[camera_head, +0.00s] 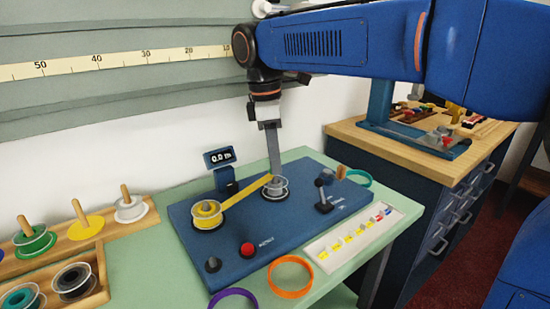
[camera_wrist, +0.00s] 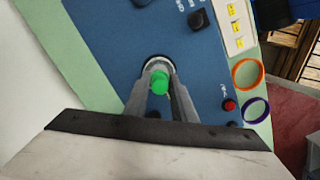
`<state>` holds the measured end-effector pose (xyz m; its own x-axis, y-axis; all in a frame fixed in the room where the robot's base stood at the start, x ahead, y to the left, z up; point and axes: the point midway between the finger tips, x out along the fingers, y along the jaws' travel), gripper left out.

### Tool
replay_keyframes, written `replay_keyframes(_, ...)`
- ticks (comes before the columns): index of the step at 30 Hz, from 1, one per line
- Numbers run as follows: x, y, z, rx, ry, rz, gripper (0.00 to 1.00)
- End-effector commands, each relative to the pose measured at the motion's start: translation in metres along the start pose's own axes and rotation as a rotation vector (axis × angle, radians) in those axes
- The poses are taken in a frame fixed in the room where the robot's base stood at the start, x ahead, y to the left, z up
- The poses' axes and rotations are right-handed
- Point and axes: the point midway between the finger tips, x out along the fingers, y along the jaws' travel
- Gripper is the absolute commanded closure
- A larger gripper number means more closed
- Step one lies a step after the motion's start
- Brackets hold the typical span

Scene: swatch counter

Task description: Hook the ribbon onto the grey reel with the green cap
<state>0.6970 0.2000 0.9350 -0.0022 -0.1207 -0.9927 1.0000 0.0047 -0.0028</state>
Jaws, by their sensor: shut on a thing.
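The grey reel (camera_head: 275,192) stands on the blue board and has pale flanges. The yellow ribbon (camera_head: 243,192) runs straight from the yellow spool (camera_head: 207,214) up to the grey reel, where its end meets my fingertips and is hidden. My gripper (camera_head: 276,176) points straight down over the reel. In the wrist view the green cap (camera_wrist: 160,82) sits between the two fingers of my gripper (camera_wrist: 159,72), which look closed on it. A part of the reel's pale rim (camera_wrist: 157,60) shows behind the fingertips. In the head view the fingers hide the cap.
The blue board (camera_head: 290,235) carries a small display (camera_head: 219,156) reading 0.0 m, a red knob (camera_head: 247,250) and a dark post (camera_head: 324,190). A wooden rack (camera_head: 85,235) with several spools is at left. Orange (camera_head: 289,277) and purple (camera_head: 233,299) rings lie in front.

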Motion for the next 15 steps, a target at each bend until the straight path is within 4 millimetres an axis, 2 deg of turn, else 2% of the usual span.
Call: replay_keyframes(15,0.0091,0.0,-0.0011,0.0,0.0,0.0,0.97)
